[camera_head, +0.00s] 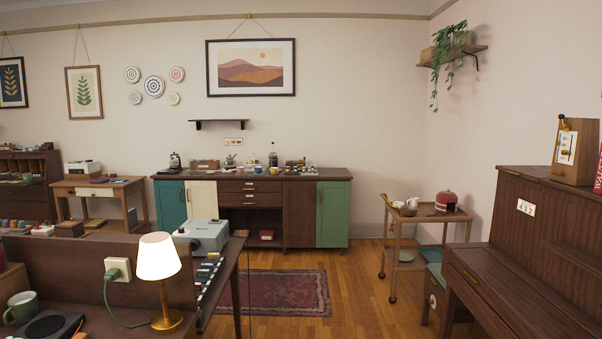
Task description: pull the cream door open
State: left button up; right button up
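The cream door (202,206) is on the long dark wood sideboard (268,174) against the far wall. The cream door looks closed. Neither of my grippers shows in the head view.
A dark desk (80,255) with a lit lamp (158,262) and the blue-grey device (202,236) stands in front at left. A patterned rug (285,292) lies on the wood floor. A trolley (408,245) and dark piano-like furniture (520,260) stand at right. Floor between is clear.

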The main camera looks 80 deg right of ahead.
aim_at(201, 197)
jog(key=z, duration=2.25)
